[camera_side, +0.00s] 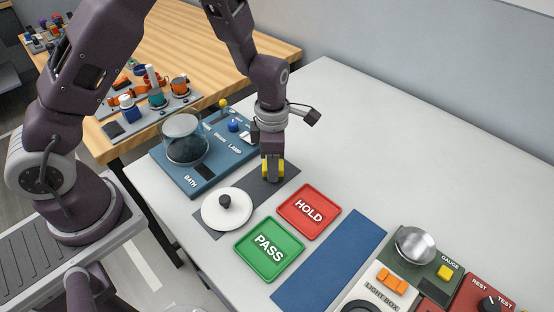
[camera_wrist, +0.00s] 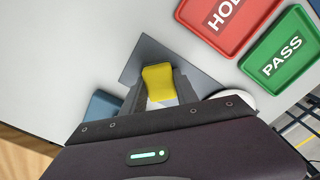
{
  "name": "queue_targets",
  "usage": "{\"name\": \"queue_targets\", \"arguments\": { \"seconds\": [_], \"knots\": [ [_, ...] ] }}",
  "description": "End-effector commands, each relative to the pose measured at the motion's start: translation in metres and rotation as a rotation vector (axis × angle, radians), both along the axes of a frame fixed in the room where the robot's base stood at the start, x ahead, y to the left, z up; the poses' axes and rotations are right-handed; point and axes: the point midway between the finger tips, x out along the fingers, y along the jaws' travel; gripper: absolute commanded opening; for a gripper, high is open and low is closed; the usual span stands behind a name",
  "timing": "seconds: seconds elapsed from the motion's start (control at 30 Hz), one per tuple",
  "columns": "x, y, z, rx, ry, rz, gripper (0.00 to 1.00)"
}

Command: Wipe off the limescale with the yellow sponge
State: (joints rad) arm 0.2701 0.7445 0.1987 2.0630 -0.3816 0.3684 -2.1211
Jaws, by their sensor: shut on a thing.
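The yellow sponge (camera_side: 267,170) is between the fingers of my gripper (camera_side: 273,172), low over the dark grey mat in the side view. In the wrist view the sponge (camera_wrist: 158,82) sticks out past the fingertips of my gripper (camera_wrist: 158,100), over the grey mat (camera_wrist: 150,55). My gripper is shut on the sponge. I cannot tell whether the sponge touches the mat. I see no limescale that I can make out.
A white lid with a black knob (camera_side: 227,211) lies on the mat's near end. The blue bath unit (camera_side: 203,181) with a glass vessel (camera_side: 186,140) stands left. Red HOLD (camera_side: 309,211) and green PASS (camera_side: 268,249) trays lie nearer. The white table (camera_side: 400,150) is clear at right.

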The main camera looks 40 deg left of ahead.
Motion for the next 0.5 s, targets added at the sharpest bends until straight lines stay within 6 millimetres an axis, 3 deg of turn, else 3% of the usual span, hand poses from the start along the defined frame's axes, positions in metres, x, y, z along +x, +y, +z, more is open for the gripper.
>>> {"name": "queue_targets", "arguments": {
  "seconds": [0.37,0.43,0.5],
  "knots": [
    [0.035,0.000,0.000,0.001,-0.001,-0.002,0.00],
    [0.035,0.000,0.004,0.001,-0.001,-0.002,0.00],
    [0.036,-0.001,0.021,0.000,-0.006,-0.003,0.00]
  ]
}}
